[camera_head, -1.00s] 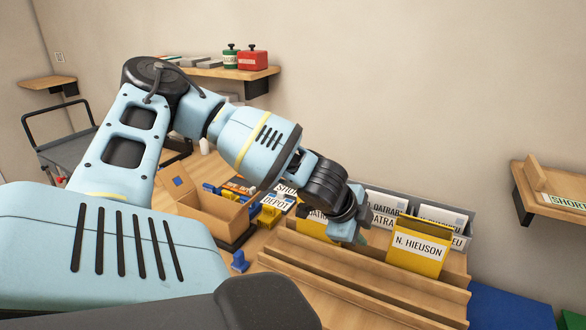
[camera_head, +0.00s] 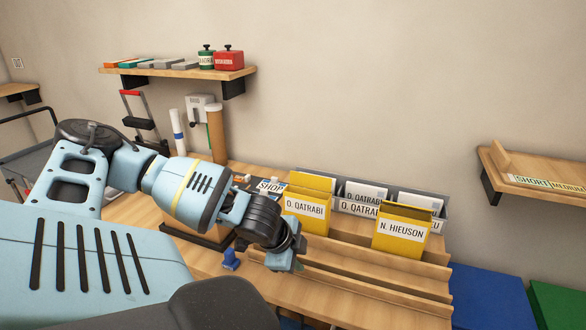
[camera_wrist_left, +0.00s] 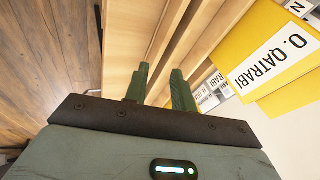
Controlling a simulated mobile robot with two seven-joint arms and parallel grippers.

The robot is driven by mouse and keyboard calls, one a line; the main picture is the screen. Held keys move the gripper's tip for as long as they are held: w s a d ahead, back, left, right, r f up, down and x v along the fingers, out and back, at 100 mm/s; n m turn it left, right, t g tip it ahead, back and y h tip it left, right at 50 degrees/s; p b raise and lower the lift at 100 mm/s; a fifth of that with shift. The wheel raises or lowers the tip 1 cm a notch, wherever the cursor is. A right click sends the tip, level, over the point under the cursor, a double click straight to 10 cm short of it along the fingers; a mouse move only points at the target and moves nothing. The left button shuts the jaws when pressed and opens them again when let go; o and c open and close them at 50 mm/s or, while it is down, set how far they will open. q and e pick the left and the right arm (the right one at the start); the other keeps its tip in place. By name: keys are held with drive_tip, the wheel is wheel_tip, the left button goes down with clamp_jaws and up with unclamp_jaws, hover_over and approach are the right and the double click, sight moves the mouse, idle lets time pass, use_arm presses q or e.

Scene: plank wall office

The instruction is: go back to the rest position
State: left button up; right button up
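My left gripper (camera_head: 288,262) hangs over the front left of the wooden stepped rack (camera_head: 345,270). In the left wrist view, its two dark green fingers (camera_wrist_left: 160,80) stand apart with nothing between them. A yellow folder labelled QATRABI (camera_head: 306,208) stands upright in the rack, just behind and right of the gripper and apart from it. It also shows at the right of the left wrist view (camera_wrist_left: 275,60). A second yellow folder, labelled N. HIEUSON (camera_head: 401,232), stands farther right. My right gripper is out of view.
A grey bin (camera_head: 442,219) with labelled dividers stands behind the folders. A blue stamp-like object (camera_head: 230,260) lies left of the rack. A wall shelf (camera_head: 180,72) holds red and green containers. Another shelf (camera_head: 540,187) is at right. My arm hides part of the desk.

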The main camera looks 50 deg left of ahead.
use_arm(q)
drive_tip(key=shift+s+f, duration=0.15)
idle(0.5)
